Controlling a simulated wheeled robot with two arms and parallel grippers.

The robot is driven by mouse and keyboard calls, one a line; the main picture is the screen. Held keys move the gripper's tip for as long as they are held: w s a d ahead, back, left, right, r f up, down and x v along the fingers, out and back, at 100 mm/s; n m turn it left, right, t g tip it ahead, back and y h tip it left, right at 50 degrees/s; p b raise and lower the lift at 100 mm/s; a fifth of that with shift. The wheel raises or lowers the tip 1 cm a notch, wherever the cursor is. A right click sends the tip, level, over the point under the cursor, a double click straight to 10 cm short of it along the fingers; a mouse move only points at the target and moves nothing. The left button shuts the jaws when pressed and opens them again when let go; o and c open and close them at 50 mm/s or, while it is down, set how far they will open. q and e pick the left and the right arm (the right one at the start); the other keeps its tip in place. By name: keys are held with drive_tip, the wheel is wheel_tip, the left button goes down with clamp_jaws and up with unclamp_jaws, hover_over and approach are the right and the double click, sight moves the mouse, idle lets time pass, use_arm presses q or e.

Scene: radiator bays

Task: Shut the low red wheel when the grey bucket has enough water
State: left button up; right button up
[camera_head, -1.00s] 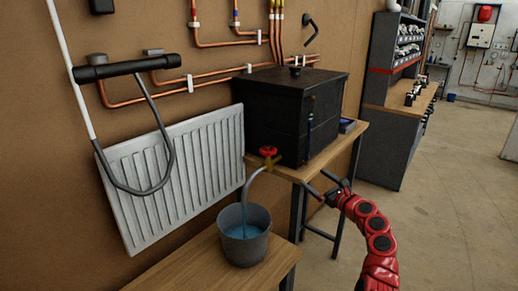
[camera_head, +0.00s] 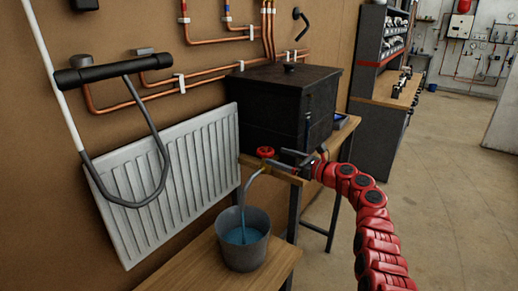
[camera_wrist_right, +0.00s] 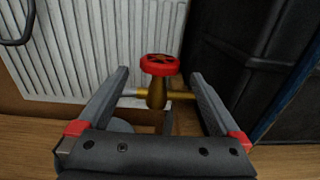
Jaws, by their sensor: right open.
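The low red wheel (camera_head: 265,152) sits on a brass tap at the lower front of the black tank (camera_head: 285,110). A grey-blue stream or spout curves from the tap down into the grey bucket (camera_head: 245,258). Blue water (camera_head: 240,236) shows inside the bucket, below its rim. My right gripper (camera_head: 276,158) is open at the tap, close to the wheel's right side. In the right wrist view the red wheel (camera_wrist_right: 160,65) lies between and just beyond the two spread fingers, with no clear contact. My left gripper is not in view.
The bucket stands on a low wooden bench (camera_head: 190,268). A white radiator (camera_head: 170,185) hangs on the wall at left, with a black bar and grey hose (camera_head: 150,125) before it. The tank rests on a wooden table (camera_head: 335,143). Open floor (camera_head: 450,200) lies at right.

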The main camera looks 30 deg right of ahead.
sight(259, 150)
drive_tip(key=x, duration=0.7)
drive_tip(key=shift+w+a+f, duration=0.15)
drive_tip(key=shift+w, duration=0.15)
drive_tip(key=shift+w+a, duration=0.15)
drive_tip(key=shift+w, duration=0.5)
